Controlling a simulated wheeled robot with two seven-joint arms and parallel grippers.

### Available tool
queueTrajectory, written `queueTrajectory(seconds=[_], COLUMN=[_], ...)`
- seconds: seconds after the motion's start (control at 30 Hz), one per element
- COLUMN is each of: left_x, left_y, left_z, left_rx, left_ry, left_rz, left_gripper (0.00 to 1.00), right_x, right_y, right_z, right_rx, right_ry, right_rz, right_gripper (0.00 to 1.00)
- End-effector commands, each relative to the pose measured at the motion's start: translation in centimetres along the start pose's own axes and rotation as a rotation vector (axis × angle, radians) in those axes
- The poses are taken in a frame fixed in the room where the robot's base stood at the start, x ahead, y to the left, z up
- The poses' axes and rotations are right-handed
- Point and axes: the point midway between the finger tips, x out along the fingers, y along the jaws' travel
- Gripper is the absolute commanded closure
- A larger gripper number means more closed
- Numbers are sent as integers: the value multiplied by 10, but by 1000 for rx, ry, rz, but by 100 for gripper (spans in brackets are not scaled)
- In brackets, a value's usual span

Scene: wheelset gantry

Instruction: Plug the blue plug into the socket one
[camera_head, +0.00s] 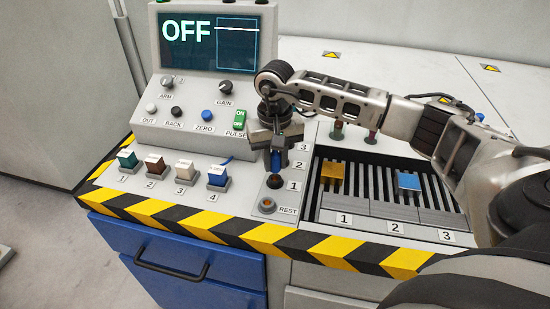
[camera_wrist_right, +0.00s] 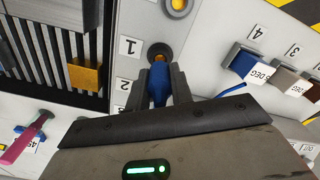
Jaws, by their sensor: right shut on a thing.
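My right gripper (camera_head: 277,150) hangs upright over the column of numbered sockets on the panel. It is shut on the blue plug (camera_head: 276,160), and the plug also shows between the fingers in the right wrist view (camera_wrist_right: 158,86). Socket one (camera_head: 275,181), a dark round hole beside the label 1, lies just in front of the plug. In the right wrist view socket one (camera_wrist_right: 160,53) shows its copper-coloured inside, right past the plug's end. I cannot tell whether the plug touches its rim. The gripper hides sockets two and three. My left gripper is out of view.
The REST socket (camera_head: 267,205) is nearest the front edge. Several coloured blocks, such as the blue one (camera_head: 218,178), stand on the left. A slotted rack with a gold block (camera_head: 332,172) and a blue block (camera_head: 409,183) is on the right. The screen (camera_head: 218,40) reads OFF.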

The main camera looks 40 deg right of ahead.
Motion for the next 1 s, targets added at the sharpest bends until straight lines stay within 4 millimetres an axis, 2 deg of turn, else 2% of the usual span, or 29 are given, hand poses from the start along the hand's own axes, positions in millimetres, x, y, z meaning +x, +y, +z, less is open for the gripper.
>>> queueTrajectory(seconds=[1.0], left_x=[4], left_y=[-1], left_z=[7], left_rx=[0], left_ry=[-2], left_rz=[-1], left_gripper=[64], right_x=[0], right_y=[0], right_z=[0], right_rx=[0], right_ry=[1], right_rz=[0], right_gripper=[100])
